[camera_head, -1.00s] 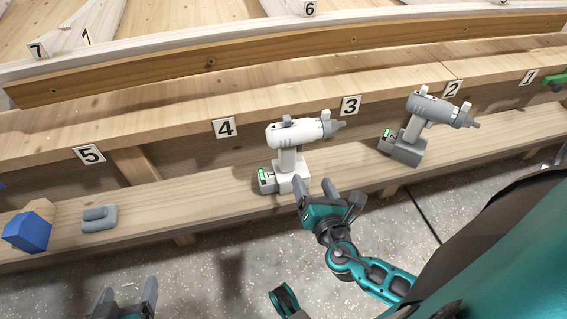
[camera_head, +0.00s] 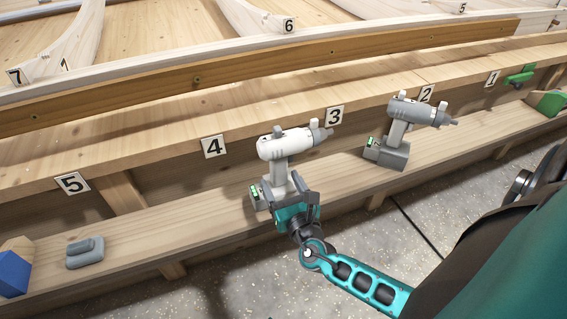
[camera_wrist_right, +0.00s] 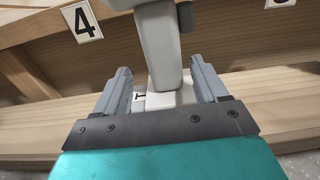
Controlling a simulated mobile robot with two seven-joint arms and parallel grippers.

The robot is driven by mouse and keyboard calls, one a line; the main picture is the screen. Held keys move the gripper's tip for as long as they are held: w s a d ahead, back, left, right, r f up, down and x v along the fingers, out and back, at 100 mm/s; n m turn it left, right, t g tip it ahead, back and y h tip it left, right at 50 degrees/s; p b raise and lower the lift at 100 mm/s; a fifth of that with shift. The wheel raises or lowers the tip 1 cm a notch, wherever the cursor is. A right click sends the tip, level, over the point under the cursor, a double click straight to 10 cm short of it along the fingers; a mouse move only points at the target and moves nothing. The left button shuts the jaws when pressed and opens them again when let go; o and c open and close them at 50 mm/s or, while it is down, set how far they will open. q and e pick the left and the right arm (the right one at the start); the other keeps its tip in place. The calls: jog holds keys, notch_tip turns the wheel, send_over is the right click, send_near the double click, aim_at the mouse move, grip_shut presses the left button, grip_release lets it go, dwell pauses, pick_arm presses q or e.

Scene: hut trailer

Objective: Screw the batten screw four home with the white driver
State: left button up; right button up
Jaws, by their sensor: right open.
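The white driver (camera_head: 289,143) stands upright on the lower wooden shelf, below and between labels 4 and 3, its nose pointing right. My right gripper (camera_head: 295,194) is at its grip, low near the base. In the right wrist view the open fingers (camera_wrist_right: 161,88) stand on either side of the white handle (camera_wrist_right: 158,45), with gaps visible. The brown batten (camera_head: 260,70) runs along the structure behind, with small dark screw heads (camera_head: 197,79) in it. I cannot tell which one is screw four. My left gripper is out of view.
A grey driver (camera_head: 418,111) stands to the right, near label 2. A grey block (camera_head: 85,252) and a blue block (camera_head: 12,275) are at left on the shelf (camera_head: 190,225). Green tools (camera_head: 520,76) are at far right. Speckled floor lies in front.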

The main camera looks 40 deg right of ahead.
jog(key=x, duration=0.3)
jog(key=b+x, duration=0.1)
jog(key=x, duration=0.1)
jog(key=shift+w+d+f, duration=0.1)
jog(key=shift+w+d, duration=0.25)
grip_shut()
dwell(0.4)
